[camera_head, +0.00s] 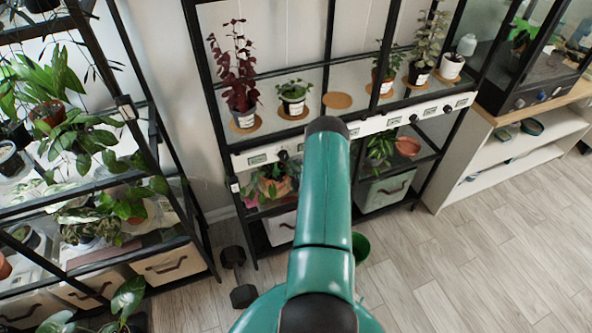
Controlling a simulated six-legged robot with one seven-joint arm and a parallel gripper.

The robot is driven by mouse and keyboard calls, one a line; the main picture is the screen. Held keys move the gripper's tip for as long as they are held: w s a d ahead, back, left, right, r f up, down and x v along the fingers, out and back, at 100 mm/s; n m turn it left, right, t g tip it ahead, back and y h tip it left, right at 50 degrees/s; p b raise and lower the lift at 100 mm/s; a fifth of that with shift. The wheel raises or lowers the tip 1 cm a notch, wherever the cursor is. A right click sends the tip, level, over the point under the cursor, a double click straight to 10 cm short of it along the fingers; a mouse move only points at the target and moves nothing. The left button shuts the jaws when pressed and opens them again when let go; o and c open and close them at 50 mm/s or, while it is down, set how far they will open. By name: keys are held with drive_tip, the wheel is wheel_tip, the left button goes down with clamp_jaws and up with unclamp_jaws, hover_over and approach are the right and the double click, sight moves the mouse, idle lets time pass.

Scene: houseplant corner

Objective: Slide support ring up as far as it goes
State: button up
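I cannot make out a support ring in this view; any ring or stake among the plants is too small or hidden. A tall dark-red plant (239,75) stands upright in a black labelled pot at the left of the middle rack's upper shelf. A low green plant (294,95) is to its right, and further right stand a reddish-green plant (384,72) and a tall pale-leaved plant (427,50). My green arm rises through the middle of the view and hides part of the rack. My gripper is not in view.
An empty cork mat (338,101) lies on the upper shelf. Its white front rail (262,157) carries labels and dark knobs. A crowded plant rack (62,217) is close on the left. A low white bookcase (510,160) stands right. The wooden floor (490,265) is clear at lower right.

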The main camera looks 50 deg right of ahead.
clamp_jaws()
wheel_tip(320, 180, up, 11)
idle(0.4)
drive_tip(key=shift+o, duration=1.5)
unclamp_jaws()
drive_tip(key=shift+f, duration=0.1)
